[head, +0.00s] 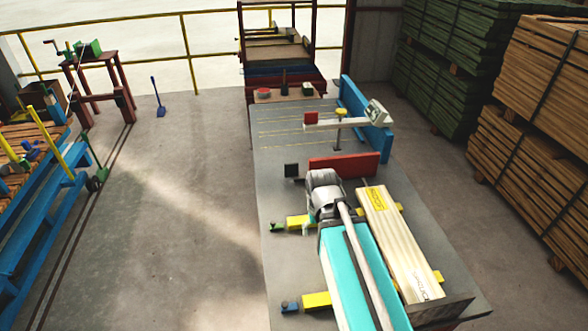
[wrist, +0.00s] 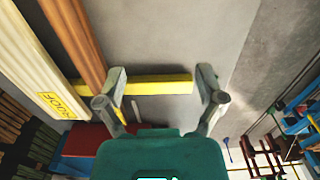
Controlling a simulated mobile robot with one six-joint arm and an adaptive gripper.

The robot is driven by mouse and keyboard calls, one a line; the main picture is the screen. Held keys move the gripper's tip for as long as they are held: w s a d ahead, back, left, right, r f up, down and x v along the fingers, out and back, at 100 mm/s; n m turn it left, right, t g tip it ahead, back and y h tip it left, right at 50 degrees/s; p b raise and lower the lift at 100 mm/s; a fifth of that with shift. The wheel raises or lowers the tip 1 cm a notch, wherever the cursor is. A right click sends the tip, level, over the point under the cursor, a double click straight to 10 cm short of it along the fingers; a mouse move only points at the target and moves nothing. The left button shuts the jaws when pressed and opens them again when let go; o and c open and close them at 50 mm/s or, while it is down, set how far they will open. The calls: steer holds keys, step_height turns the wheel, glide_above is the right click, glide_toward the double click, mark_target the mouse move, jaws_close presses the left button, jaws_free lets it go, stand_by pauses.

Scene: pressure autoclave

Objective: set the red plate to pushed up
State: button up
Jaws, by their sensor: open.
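The red plate (head: 343,164) is a long, flat-faced piece across the middle of the grey table (head: 290,165) in the head view. It seems to stand on its long edge. In the wrist view, part of the red plate (wrist: 90,138) shows at lower left, partly hidden behind my gripper's green body. My gripper (wrist: 163,88) is open and empty, its two grey fingers wide apart. A yellow bar (wrist: 160,85) shows between and beyond the fingers; I cannot tell its distance. In the head view my arm hides most of the gripper, which is on the near side of the plate.
A pale plank (head: 395,240) with a yellow label lies right of my arm. A black block (head: 291,170) sits left of the red plate. Beyond it, a pale arm with a small red block (head: 311,118) spans the table by a blue rail (head: 367,115). Open floor lies left.

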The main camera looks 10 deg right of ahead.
steer(key=w+a+r+p, duration=0.2)
steer(key=w, duration=1.5)
steer(key=r+p, duration=0.2)
glide_above(292, 176)
steer(key=shift+w+f, duration=0.15)
steer(key=shift+w, duration=0.2)
steer(key=shift+f+b, duration=0.2)
steer(key=shift+b, duration=0.2)
step_height(292, 176, down, 13)
steer(key=b, duration=1.3)
steer(key=shift+f, duration=0.2)
